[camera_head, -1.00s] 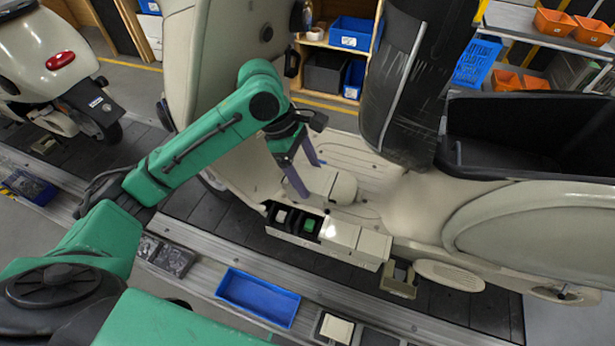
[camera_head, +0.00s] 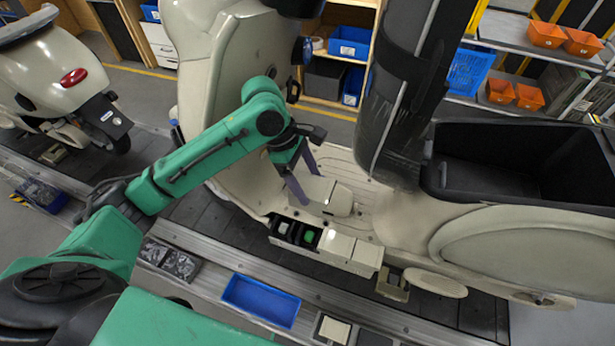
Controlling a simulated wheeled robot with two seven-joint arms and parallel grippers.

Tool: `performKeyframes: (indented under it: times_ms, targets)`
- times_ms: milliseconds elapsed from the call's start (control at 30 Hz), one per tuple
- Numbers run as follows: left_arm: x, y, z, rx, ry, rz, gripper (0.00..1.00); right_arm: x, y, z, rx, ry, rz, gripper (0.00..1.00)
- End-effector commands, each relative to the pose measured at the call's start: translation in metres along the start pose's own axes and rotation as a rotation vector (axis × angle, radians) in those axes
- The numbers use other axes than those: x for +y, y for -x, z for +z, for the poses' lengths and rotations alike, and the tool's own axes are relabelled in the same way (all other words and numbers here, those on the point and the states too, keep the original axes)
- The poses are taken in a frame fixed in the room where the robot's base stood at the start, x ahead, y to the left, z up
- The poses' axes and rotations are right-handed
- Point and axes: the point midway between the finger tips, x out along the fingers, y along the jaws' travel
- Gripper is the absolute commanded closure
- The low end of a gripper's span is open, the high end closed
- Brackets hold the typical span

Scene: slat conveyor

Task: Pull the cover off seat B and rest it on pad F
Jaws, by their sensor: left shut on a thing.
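My left gripper (camera_head: 308,183), with purple fingers, is shut on a beige block-shaped cover (camera_head: 319,191) and holds it above the open box on the scooter's side. The box has two uncovered dark seats, one with a pale part (camera_head: 283,228) and one with a green part (camera_head: 308,237). Two beige covers (camera_head: 337,245) and (camera_head: 367,254) sit on the seats to the right. No letters are readable, so I cannot tell which seat is B. A framed beige pad (camera_head: 334,329) lies at the bottom edge; I cannot tell whether it is pad F. My right gripper is not in view.
A blue tray (camera_head: 262,299) lies empty on the near rail, left of the framed pad. Dark parts (camera_head: 170,261) lie further left. The cream scooter (camera_head: 520,240) stands on the slat conveyor, with its black upright panel (camera_head: 405,100) right of my gripper.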

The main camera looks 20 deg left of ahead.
Motion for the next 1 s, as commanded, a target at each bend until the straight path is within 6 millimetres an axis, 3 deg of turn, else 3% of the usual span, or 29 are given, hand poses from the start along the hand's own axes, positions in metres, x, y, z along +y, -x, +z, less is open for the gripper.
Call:
performKeyframes:
  times_ms: [33, 233, 633, 767, 1000]
  targets:
    - [0.0, 0.008, 0.004, 0.0, 0.0, 0.0, 0.85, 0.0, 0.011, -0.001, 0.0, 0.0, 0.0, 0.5]
    - [0.0, 0.018, 0.008, 0.0, 0.001, 0.0, 0.85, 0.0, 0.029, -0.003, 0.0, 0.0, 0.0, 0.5]
    - [-0.003, 0.006, 0.001, 0.001, -0.061, -0.026, 0.85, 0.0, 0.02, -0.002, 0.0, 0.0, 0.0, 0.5]
    - [-0.015, -0.023, -0.019, 0.001, -0.316, -0.134, 0.85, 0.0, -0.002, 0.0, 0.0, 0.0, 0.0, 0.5]
    - [-0.05, -0.08, -0.071, 0.002, -1.075, -0.452, 0.85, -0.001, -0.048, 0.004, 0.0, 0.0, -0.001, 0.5]
